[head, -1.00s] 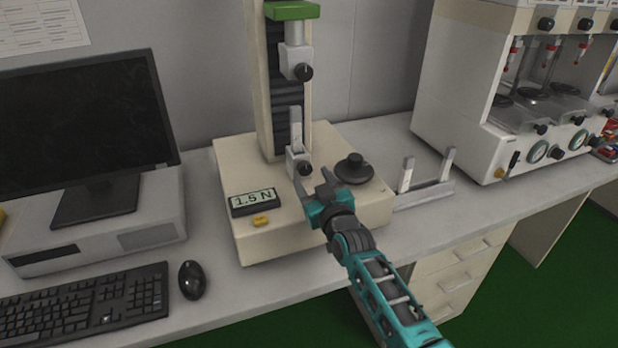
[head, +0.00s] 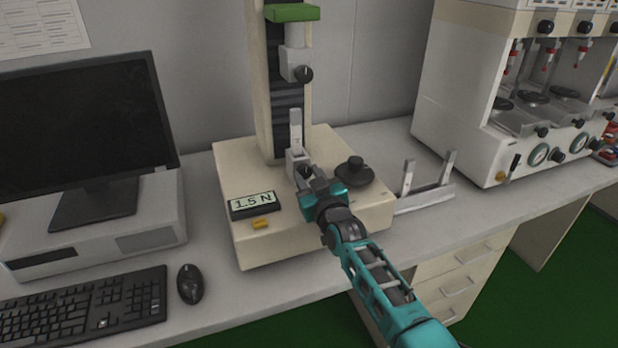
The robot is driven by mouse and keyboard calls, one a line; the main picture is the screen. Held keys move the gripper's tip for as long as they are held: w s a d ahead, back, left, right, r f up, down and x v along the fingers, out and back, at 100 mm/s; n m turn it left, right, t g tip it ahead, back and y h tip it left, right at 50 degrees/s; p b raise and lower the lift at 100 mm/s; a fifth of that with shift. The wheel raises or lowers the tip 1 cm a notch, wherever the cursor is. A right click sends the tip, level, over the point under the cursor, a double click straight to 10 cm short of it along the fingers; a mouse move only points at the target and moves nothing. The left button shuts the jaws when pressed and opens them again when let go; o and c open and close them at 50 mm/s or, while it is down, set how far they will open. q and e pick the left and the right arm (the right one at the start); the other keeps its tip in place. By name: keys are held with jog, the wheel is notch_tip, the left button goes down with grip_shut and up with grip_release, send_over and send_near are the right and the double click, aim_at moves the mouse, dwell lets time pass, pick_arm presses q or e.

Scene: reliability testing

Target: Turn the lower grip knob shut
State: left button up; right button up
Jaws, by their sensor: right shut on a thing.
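The lower grip knob (head: 304,171) is a dark round knob on the front of the small grey lower grip (head: 294,158). A flat light strip (head: 295,128) stands upright in that grip. My right gripper (head: 306,177) is at the lower knob, its fingers shut around it and partly hiding it. The upper grip (head: 294,62) hangs above with its own dark knob (head: 304,74), apart from the strip. My left gripper is not in view.
The tester's cream base (head: 250,240) carries a display (head: 252,205) reading 1.5 N, a yellow button (head: 261,224) and a dark round weight (head: 355,172) close right of my gripper. A metal stand (head: 425,198) is further right. A mouse (head: 190,283) lies left.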

jog(key=c, duration=0.4)
jog(key=shift+c, duration=0.2)
jog(key=shift+m, duration=0.3)
jog(key=m, duration=0.3)
jog(key=shift+f+b, duration=0.1)
jog(key=shift+b, duration=0.2)
jog(key=shift+m, duration=1.6)
jog(key=o, duration=1)
jog(key=shift+o, duration=0.2)
jog(key=shift+s, duration=0.1)
